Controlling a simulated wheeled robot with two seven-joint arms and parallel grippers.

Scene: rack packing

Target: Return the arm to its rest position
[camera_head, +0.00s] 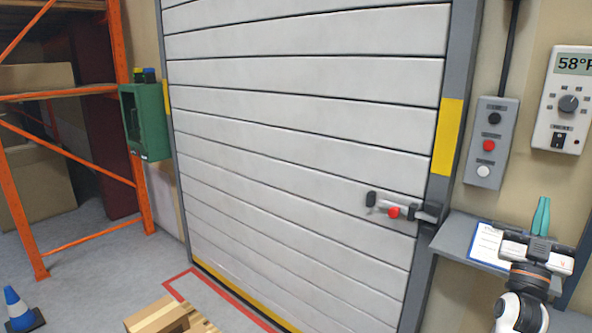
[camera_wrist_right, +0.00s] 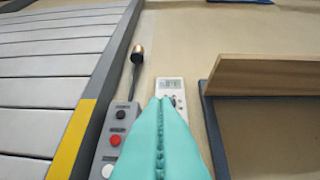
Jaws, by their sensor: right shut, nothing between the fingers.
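My right gripper (camera_head: 541,212) shows at the lower right in the head view, with its teal fingers pointing up above a small grey shelf. In the right wrist view its two fingers (camera_wrist_right: 160,104) are pressed together along their middle seam, with nothing between them. The fingers point up toward the wall, below the white thermostat (camera_head: 565,100) and to the right of the grey button box (camera_head: 490,142). My left gripper is in neither view.
A grey ledge (camera_head: 452,237) with a clipboard (camera_head: 486,243) lies beside my right wrist. The roller door (camera_head: 300,130) has a latch (camera_head: 385,207). An orange rack (camera_head: 142,190), a cone (camera_head: 20,310) and a pallet (camera_head: 160,316) are further left. A wooden board (camera_wrist_right: 260,75) shows in the wrist view.

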